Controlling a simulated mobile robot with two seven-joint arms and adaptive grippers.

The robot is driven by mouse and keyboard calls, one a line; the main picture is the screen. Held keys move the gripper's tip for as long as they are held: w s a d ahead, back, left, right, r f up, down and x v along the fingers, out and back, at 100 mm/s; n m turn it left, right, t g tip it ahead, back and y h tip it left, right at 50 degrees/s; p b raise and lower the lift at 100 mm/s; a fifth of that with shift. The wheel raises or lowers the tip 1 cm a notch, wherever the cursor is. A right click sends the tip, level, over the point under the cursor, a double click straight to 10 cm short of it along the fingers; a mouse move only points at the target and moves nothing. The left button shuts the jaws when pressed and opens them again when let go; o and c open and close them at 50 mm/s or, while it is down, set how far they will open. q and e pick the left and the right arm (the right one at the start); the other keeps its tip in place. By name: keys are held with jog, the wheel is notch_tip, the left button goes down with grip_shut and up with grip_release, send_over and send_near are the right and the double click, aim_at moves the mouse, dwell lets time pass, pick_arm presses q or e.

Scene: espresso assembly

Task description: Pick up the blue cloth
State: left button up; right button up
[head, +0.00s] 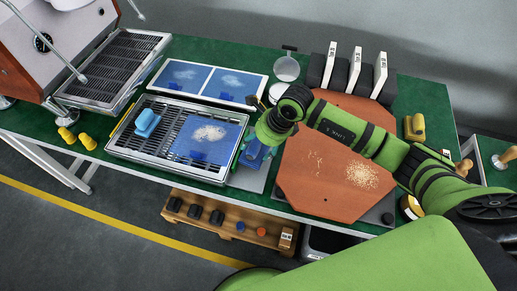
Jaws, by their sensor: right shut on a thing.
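My right arm reaches in from the right, and my right gripper (256,146) is at the right end of the slotted tray, low over the green table. It is shut on a blue piece that looks like the blue cloth (252,157). The wrist hides most of the fingers and part of the cloth. I cannot tell whether the cloth still touches the surface below. My left gripper is not in view.
The slotted metal tray (119,146) holds a light blue block (147,122) and a blue sheet (228,132) with crumbs. An orange-brown board (310,190) with crumbs lies under my arm. The espresso machine (55,42) stands at left.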

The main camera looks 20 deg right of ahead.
jog(key=s+d+r+b, duration=0.3)
jog(key=s+r, duration=0.5)
jog(key=s, duration=0.3)
jog(key=shift+d+r, duration=0.2)
jog(key=shift+d, duration=0.35)
